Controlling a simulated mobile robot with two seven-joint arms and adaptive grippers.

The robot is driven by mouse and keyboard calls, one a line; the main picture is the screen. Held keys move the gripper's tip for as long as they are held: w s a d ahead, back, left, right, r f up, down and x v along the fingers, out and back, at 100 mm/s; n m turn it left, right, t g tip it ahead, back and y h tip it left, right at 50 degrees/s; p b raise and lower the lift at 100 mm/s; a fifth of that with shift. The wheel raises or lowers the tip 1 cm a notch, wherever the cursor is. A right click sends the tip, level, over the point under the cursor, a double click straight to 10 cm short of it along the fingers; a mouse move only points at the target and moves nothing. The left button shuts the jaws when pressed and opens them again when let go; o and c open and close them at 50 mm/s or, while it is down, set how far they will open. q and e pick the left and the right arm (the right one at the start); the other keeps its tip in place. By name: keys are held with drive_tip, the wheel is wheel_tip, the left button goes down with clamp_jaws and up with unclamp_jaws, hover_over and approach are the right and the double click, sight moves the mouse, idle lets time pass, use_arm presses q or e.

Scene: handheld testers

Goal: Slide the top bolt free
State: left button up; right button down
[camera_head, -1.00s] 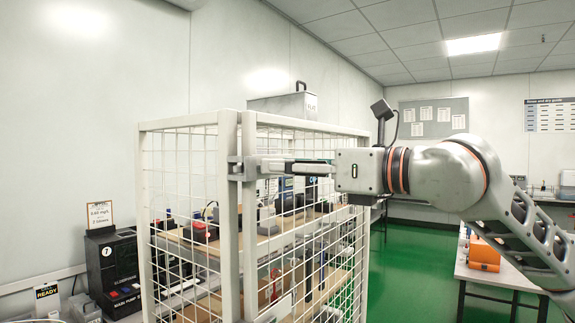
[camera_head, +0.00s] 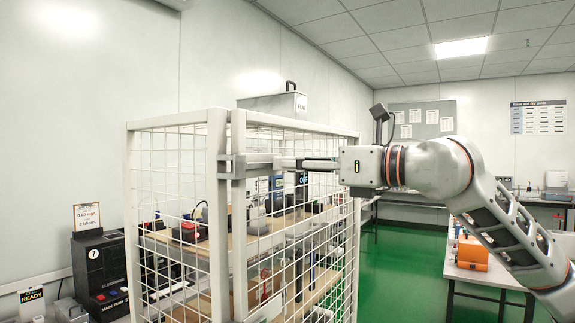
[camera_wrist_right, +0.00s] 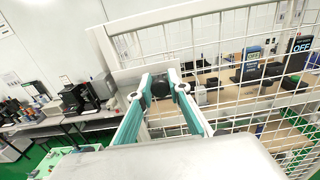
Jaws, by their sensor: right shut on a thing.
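The top bolt (camera_head: 260,166) is a grey metal bar on the upper part of the white mesh cage door. Its grey bracket (camera_head: 230,167) sits on the two posts at the cage corner. My right gripper (camera_head: 283,163) comes in from the right, level with the bolt, and is shut on its dark knob. In the right wrist view the teal-sided fingers close on this dark knob (camera_wrist_right: 160,87). The bar's left end is hidden at the bracket, so I cannot tell whether it still spans both posts. My left gripper is not in view.
The white cage (camera_head: 133,200) holds shelves with several handheld devices. A grey lidded box (camera_head: 272,104) stands on its top. A black cabinet (camera_head: 100,268) stands at the left. A bench with an orange item (camera_head: 473,252) is at the right. Green floor is free between.

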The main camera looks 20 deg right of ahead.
drive_tip(key=shift+w+d, duration=0.1)
drive_tip(key=shift+d, duration=0.05)
drive_tip(key=c, duration=1.9)
unclamp_jaws()
drive_tip(key=shift+d, duration=0.1)
drive_tip(key=v, duration=1.2)
